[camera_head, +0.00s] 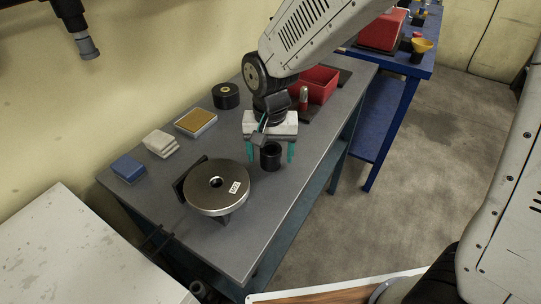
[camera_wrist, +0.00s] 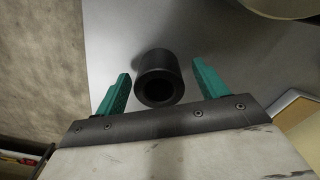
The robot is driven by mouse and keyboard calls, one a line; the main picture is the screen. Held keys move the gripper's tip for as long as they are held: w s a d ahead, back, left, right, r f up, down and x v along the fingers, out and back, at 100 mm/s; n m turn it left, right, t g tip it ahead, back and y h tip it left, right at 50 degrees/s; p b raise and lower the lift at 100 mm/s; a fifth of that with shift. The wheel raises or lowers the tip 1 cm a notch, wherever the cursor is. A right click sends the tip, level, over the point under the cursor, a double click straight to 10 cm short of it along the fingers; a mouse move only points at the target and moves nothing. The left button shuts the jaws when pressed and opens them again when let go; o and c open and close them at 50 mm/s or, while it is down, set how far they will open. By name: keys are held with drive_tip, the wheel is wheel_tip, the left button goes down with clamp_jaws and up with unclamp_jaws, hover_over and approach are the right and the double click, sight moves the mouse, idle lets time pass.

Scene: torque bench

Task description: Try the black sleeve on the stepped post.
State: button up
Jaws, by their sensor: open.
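The black sleeve (camera_head: 271,158) is a short, upright hollow cylinder on the grey bench top. My gripper (camera_head: 270,153) has teal fingers, spread open and pointing down on either side of the sleeve. In the wrist view, the sleeve (camera_wrist: 158,70) shows its dark bore between the fingers (camera_wrist: 161,72), with a gap to each finger. A small upright post (camera_head: 303,98) with a reddish side stands behind my gripper, beside a red bin. It may be the stepped post, but its steps are too small to make out.
A round metal disc (camera_head: 203,199) with a centre hole and label stands front left of the sleeve. A black roll (camera_head: 226,95), a tan-topped box (camera_head: 195,122), white pads (camera_head: 160,143) and a blue block (camera_head: 128,167) line the back. The red bin (camera_head: 320,82) is behind right.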

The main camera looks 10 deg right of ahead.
drive_tip(key=shift+f, duration=0.45)
drive_tip(key=c, duration=1.5)
drive_tip(key=shift+r, duration=0.2)
